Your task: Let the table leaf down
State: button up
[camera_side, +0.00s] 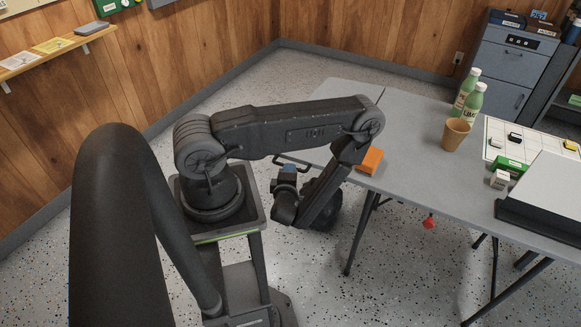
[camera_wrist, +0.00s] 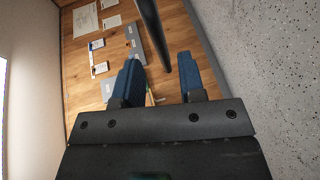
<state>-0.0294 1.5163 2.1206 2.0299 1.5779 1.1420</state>
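The grey table (camera_side: 430,125) is at right in the side view. A seam crosses its top near the far left corner, and the leaf (camera_side: 345,90) left of it looks level with the rest. My arm hides much of the leaf. A thin black loop, perhaps a handle (camera_side: 285,158), shows at the leaf's left side. A red piece (camera_side: 429,222) hangs under the table's near edge. My gripper (camera_side: 287,174) is low, left of the leaf and close to the loop. In the wrist view its blue fingers (camera_wrist: 165,82) stand apart with nothing clearly held between them.
An orange block (camera_side: 370,160) sits on the table beside my arm. Bottles (camera_side: 468,100), a tan cup (camera_side: 455,134) and a white grid board (camera_side: 530,145) are farther right. A dark bar (camera_wrist: 153,30) crosses the wrist view above the fingers. Speckled floor lies below.

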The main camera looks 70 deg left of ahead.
jog(key=shift+x, duration=2.2)
jog(key=shift+c, duration=0.4)
grip_shut()
jog(key=shift+r, duration=0.1)
